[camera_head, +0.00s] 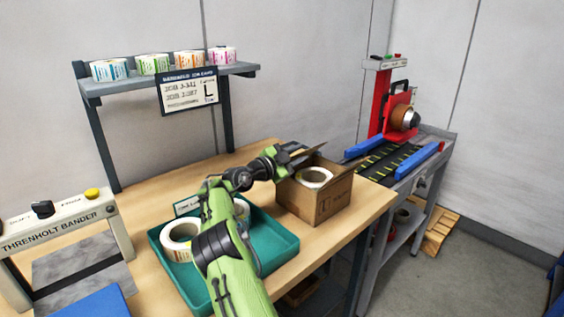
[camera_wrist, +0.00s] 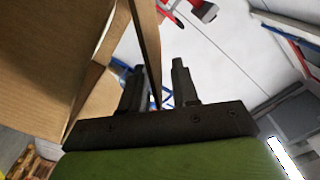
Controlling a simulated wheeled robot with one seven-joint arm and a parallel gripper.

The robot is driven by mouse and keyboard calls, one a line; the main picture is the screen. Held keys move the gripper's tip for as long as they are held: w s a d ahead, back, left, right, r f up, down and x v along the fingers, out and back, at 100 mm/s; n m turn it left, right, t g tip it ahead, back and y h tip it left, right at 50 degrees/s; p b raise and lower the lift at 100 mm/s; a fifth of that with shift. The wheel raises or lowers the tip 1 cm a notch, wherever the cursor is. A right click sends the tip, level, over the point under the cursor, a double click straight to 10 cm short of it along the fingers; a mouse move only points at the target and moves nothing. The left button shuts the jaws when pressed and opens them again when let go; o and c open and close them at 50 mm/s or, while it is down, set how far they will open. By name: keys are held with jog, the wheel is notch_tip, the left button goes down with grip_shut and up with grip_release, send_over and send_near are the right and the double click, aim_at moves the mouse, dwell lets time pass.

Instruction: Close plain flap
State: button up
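The cardboard box (camera_head: 318,205) stands on the wooden table with a white label roll (camera_head: 316,176) inside and its top open. An "L" mark shows on its front. My gripper (camera_head: 291,155) is at the box's back left top edge. In the wrist view my gripper (camera_wrist: 156,88) has its two dark fingers apart. A cardboard flap (camera_wrist: 149,45), seen nearly edge-on, reaches down between the fingers, with a visible gap to the right finger. Whether it touches the left finger is unclear. Whether this flap is the plain one I cannot tell.
A teal tray (camera_head: 285,246) with white rolls lies beside the box, under my arm. A shelf (camera_head: 150,82) with several label rolls and a sign (camera_head: 188,92) stands behind. The red rewinder (camera_head: 380,105) is at right. Bare table lies behind the tray.

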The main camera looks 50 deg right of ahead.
jog(key=w+a, duration=0.1)
jog(key=a, duration=1.3)
jog(key=shift+w+p, duration=0.3)
jog(key=shift+p, duration=0.1)
